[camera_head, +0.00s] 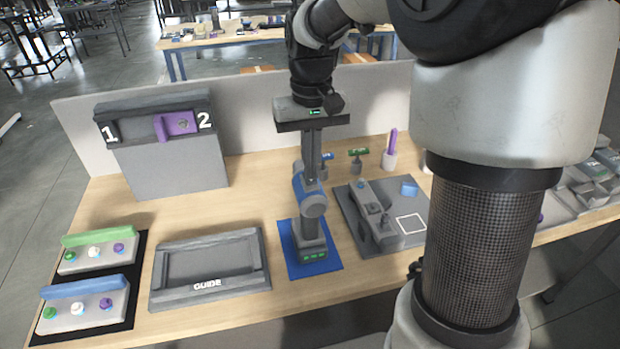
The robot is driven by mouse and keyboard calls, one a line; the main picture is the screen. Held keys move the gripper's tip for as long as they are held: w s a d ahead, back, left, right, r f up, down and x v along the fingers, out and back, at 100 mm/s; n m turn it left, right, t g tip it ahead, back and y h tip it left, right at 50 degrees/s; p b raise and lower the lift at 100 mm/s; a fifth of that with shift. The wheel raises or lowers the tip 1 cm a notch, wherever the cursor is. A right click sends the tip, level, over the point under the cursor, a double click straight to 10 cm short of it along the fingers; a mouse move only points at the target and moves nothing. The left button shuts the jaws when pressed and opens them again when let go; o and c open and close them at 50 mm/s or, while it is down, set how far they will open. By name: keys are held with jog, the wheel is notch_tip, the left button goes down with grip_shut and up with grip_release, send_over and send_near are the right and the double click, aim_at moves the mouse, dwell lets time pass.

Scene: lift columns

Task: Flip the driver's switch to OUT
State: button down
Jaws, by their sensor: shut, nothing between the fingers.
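The driver (312,207) is blue and grey and stands upright on a blue mat (330,262), with green lights on its base. My gripper (312,178) points down over the driver's top, its fingers shut together with nothing between them. The fingertips are at or very near the driver's upper end; I cannot tell whether they touch it. The switch is too small or hidden behind the fingers, so its position does not show.
A grey GUIDE tray (208,291) lies left of the driver. A grey fixture (374,208) with a blue block (409,188) is close on the right. A purple-handled tool (391,145) stands behind. A box with a purple slider (160,128) is at the back left.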

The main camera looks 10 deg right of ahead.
jog(key=shift+f+b, duration=0.35)
jog(key=shift+f, duration=0.2)
jog(key=shift+r, duration=0.15)
notch_tip(320, 180, up, 7)
jog(key=p, duration=0.6)
jog(key=shift+f, duration=0.2)
jog(key=shift+r, duration=0.1)
jog(key=s+r+t, duration=0.2)
jog(key=s+r, duration=0.1)
jog(key=s, duration=0.6)
jog(key=s+r+t, duration=0.2)
jog(key=s+t, duration=0.1)
jog(key=s, duration=0.6)
jog(key=shift+s+r+t, duration=0.2)
jog(key=shift+r+t, duration=0.1)
jog(key=shift+r, duration=0.1)
